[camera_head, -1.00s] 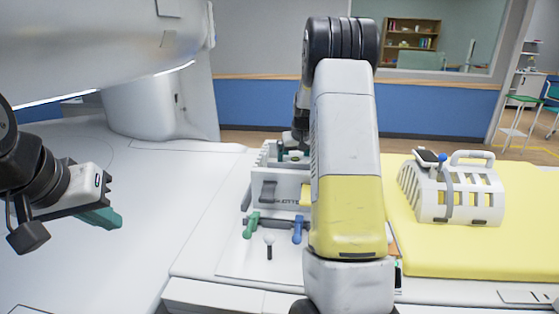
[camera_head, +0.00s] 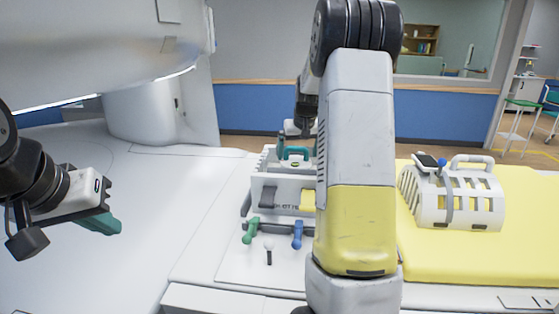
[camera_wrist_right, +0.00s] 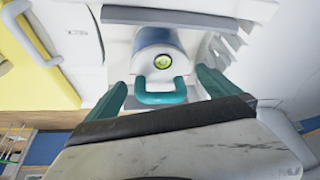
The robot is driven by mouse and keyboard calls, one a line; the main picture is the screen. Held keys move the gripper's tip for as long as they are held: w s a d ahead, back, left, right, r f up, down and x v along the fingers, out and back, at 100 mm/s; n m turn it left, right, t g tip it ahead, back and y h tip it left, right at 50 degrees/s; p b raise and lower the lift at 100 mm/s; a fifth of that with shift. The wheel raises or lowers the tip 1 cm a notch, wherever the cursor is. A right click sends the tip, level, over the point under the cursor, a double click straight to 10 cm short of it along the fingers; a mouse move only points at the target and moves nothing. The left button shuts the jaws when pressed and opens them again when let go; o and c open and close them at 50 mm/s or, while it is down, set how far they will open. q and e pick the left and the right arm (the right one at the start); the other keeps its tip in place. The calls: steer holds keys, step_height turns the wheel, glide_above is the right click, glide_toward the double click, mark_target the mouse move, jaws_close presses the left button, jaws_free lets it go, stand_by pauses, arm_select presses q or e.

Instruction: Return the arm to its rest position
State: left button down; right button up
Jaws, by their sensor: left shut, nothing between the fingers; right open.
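My left gripper (camera_head: 105,224) is shut and empty, with its teal fingers over the bare white surface at the left of the head view. My right arm (camera_head: 358,150) rises through the middle of the head view and hides part of the bench. In the right wrist view my right gripper (camera_wrist_right: 162,80) is open, with one teal finger on each side of a teal handle (camera_wrist_right: 160,98). The handle belongs to a white and blue cylinder (camera_wrist_right: 158,45) with a round green mark. The fingers do not appear closed on it.
A white rack (camera_head: 275,192) stands behind a green-handled tool (camera_head: 250,231) and a blue-handled tool (camera_head: 297,234). A white slotted cage (camera_head: 455,198) sits on the yellow pad (camera_head: 475,248) at the right. A large white machine (camera_head: 100,45) overhangs the left side.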

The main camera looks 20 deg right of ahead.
steer(key=shift+s+r, duration=0.25)
steer(key=shift+r, duration=0.2)
steer(key=s+a+r+t+y, duration=0.1)
steer(key=s+a+r, duration=0.45)
steer(key=s, duration=0.25)
steer(key=s+a+r+y, duration=0.1)
steer(key=s+a+r, duration=0.3)
steer(key=s+a, duration=0.3)
steer(key=s+a+f+n, duration=0.1)
steer(key=s+a, duration=0.2)
steer(key=s, duration=0.6)
steer(key=s+a+f+n, duration=0.1)
steer(key=s+a, duration=0.2)
steer(key=s, duration=0.7)
steer(key=shift+a+f+y, duration=0.25)
steer(key=shift+y, duration=0.15)
steer(key=shift+s, duration=0.1)
